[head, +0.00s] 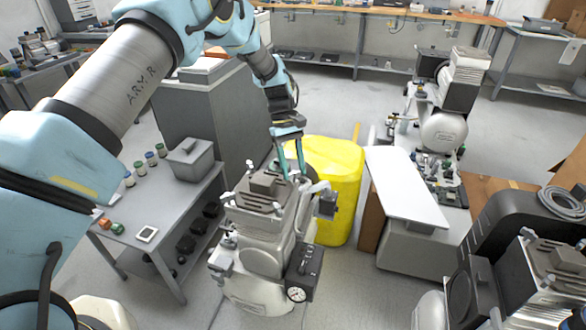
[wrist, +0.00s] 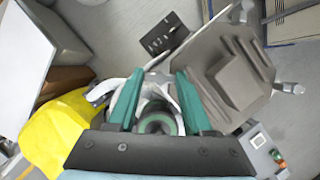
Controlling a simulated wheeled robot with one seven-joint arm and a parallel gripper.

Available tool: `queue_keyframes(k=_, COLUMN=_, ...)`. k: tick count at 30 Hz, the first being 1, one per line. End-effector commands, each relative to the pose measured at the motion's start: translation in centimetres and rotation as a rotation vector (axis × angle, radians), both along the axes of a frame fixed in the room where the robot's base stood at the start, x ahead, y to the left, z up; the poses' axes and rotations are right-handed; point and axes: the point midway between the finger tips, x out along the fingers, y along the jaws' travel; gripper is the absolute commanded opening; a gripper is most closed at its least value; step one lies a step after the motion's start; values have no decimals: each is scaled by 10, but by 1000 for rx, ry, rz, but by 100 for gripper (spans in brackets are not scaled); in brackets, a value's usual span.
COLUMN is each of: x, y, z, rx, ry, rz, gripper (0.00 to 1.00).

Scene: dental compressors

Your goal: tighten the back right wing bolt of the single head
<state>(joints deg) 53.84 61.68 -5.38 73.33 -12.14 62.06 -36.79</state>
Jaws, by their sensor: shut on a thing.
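The single head (head: 262,190) is a grey block with a ribbed top on the white compressor in the middle of the head view; it also shows in the wrist view (wrist: 235,75). Pale wing bolts stand at its corners, such as one at the front left (head: 228,197) and one at the back left (head: 250,166). My gripper (head: 292,176) points down at the head's back right corner. In the wrist view its green fingers (wrist: 160,76) flank the pale back right wing bolt, which they largely hide. The gripper is shut on it.
A grey table (head: 150,210) with jars and a box is at left. A white panel (head: 405,185) lies at right, and a dark machine (head: 500,240) is at front right.

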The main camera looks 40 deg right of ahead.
Motion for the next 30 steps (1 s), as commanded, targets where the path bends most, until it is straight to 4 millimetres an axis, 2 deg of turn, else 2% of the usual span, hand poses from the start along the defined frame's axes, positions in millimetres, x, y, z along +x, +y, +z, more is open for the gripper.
queue_keyframes(k=11, x=0, y=0, z=0, rx=1, ry=1, rz=-5, gripper=0)
queue_keyframes(k=12, x=0, y=0, z=0, rx=1, ry=1, rz=-5, gripper=53)
queue_keyframes(k=19, x=0, y=0, z=0, rx=1, ry=0, rz=-4, gripper=79)
queue_keyframes(k=30, x=3, y=-1, z=6, rx=-2, ry=-2, rz=-3, gripper=80)
